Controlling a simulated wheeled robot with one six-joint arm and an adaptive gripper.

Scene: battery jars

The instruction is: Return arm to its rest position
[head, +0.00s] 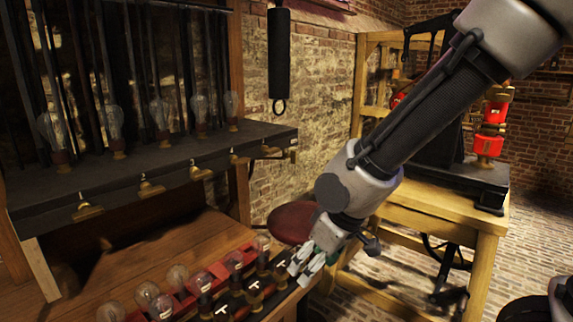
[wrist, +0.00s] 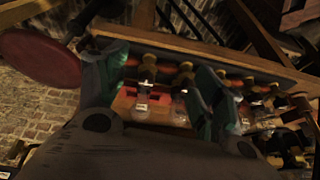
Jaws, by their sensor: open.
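My arm (head: 398,135) reaches down from the upper right in the head view. My gripper (head: 305,268) is just beyond the right end of a row of glass bulbs, near the bench's edge. In the wrist view, the two green-tipped fingers of my gripper (wrist: 163,85) stand apart. Bulbs show beyond and between them, and I see nothing held. I cannot tell whether a finger touches the rack.
The red-and-black rack (head: 218,268) lies on a wooden bench (head: 150,255). A shelf with larger bulbs and brass switches (head: 150,188) stands above it. A dark red round stool seat (head: 290,222) is behind my wrist. A wooden stand (head: 440,208) is at right.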

